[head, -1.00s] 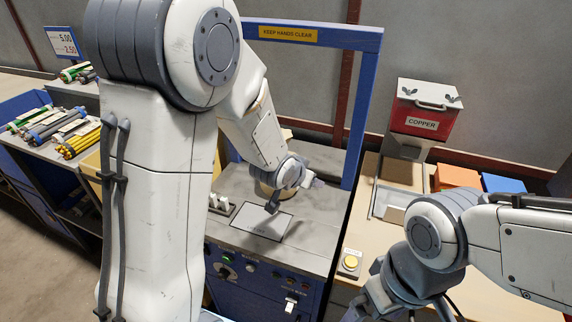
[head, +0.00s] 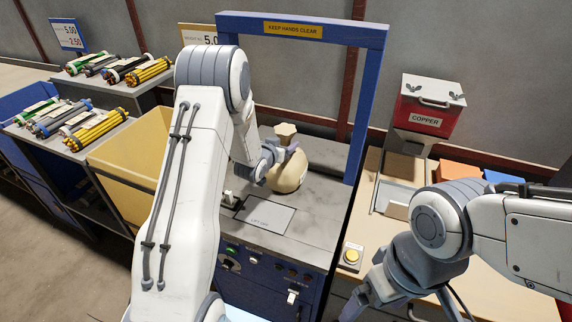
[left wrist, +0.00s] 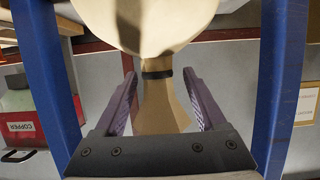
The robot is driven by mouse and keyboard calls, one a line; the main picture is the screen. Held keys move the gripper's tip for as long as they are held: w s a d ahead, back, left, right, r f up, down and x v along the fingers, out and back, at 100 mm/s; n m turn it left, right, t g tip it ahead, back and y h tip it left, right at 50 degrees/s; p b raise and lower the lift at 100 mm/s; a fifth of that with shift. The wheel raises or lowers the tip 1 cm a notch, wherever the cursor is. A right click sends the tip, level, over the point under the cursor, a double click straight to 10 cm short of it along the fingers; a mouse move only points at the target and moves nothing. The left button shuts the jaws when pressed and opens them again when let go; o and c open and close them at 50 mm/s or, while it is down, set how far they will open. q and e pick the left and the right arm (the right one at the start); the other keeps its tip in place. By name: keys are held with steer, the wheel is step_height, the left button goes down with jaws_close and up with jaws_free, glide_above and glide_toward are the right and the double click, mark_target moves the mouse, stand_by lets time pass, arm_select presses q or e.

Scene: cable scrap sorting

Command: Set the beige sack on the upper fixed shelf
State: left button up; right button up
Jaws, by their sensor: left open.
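The beige sack (head: 288,176) stands upright on the grey top of the blue machine, its neck gathered by a dark tie. My left gripper (head: 284,150) is at the sack's neck. In the left wrist view the open fingers of the left gripper (left wrist: 160,105) lie on either side of the neck of the sack (left wrist: 157,22), with gaps visible. A higher shelf (head: 140,88) at the back left holds several cable bundles; I cannot tell whether it is the upper fixed shelf. My right gripper (head: 372,300) is low at the right, its jaws unclear.
A blue frame (head: 372,95) marked "KEEP HANDS CLEAR" arches over the machine. A yellow bin (head: 125,165) stands left of it, beside a lower shelf (head: 100,140) with cable bundles. A red COPPER box (head: 428,105) stands at the right. Floor is clear at lower left.

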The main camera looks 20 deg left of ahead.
arm_select(q)
steer(key=shift+p+x, duration=0.35)
steer(key=shift+x, duration=1.5)
steer(key=shift+d, duration=0.15)
jaws_close()
steer(key=shift+w+r, duration=0.1)
steer(key=shift+r, duration=0.15)
